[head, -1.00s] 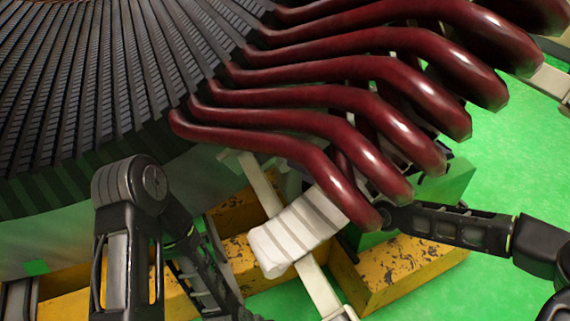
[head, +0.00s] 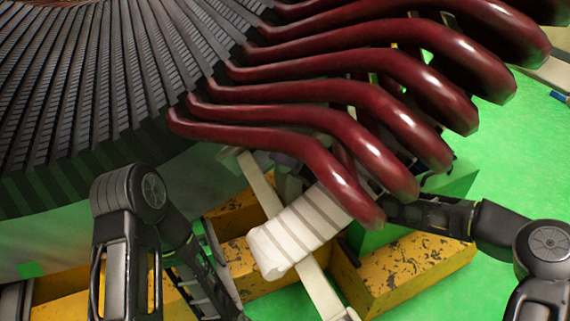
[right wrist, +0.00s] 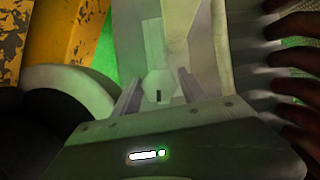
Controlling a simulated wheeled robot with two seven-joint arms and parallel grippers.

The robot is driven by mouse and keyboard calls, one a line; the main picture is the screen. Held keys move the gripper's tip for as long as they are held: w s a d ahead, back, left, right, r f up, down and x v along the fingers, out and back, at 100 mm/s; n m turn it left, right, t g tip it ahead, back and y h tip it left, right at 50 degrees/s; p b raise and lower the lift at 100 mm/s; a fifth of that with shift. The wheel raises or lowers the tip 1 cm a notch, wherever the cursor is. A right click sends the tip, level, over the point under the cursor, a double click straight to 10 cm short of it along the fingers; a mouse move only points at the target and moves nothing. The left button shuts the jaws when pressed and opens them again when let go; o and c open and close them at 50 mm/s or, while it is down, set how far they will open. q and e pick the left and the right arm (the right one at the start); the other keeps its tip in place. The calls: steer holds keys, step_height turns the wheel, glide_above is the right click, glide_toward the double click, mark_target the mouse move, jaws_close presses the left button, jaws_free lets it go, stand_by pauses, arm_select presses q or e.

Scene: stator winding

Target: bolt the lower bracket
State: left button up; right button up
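Dark red coil ends (head: 345,180) stick out of the dark ribbed stator core (head: 90,100). Below the lowest coil lies a white banded curved piece (head: 300,235), across a pale slanting bar (head: 320,290). I cannot tell which part is the lower bracket. My right gripper (head: 388,209) reaches in from the right, its tip partly hidden beside the lowest coil end. In the right wrist view its two fingers (right wrist: 158,82) stand apart, with a pale hexagonal bolt head (right wrist: 158,80) between or just beyond them; contact is unclear. My left arm is at lower left, its gripper not visible.
Yellow scuffed blocks (head: 405,275) stand below the coils on the green floor (head: 510,150). The coil ends crowd the space above that gripper. Open floor lies to the right.

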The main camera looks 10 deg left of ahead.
jaws_close()
stand_by(0.3)
steer(key=shift+f, duration=0.1)
steer(key=shift+f+m+y+b, duration=0.15)
steer(key=shift+m+y+b, duration=0.3)
steer(key=shift+m, duration=0.25)
steer(key=m+y+b, duration=0.1)
steer(key=m+b, duration=0.1)
steer(key=b, duration=0.1)
steer(key=shift+f, duration=0.1)
steer(key=shift+r+m+t+y+b, duration=0.25)
steer(key=shift+m+t+y+b, duration=0.25)
steer(key=shift+m, duration=0.7)
steer(key=shift+o, duration=1.6)
jaws_free()
